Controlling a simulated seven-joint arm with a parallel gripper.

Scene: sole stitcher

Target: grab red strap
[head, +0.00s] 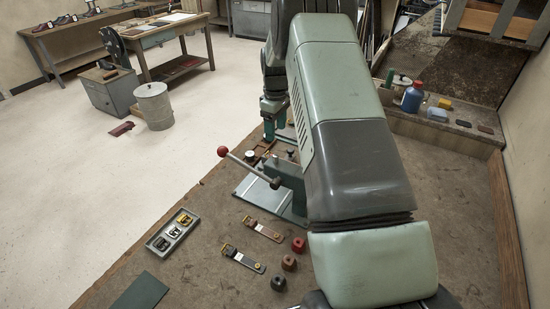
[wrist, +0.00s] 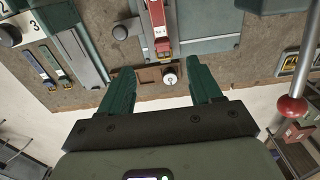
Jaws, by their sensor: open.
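In the wrist view a red strap (wrist: 160,38) with a white label lies lengthwise on a grey metal plate at the top centre. My gripper (wrist: 163,82) shows there with its two green fingers wide apart and nothing between them touching. The strap's near end lies beyond the fingertips, roughly in line with the gap. In the head view my gripper (head: 274,122) is partly hidden behind my arm, over the far part of the bench. I cannot make out the red strap in the head view.
A brown block with a white round knob (wrist: 169,79) shows between the fingers. A lever with a red ball (wrist: 292,108) stands at right. In the head view, a grey buckle tray (head: 160,244) and two buckled straps (head: 243,259) lie nearer.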

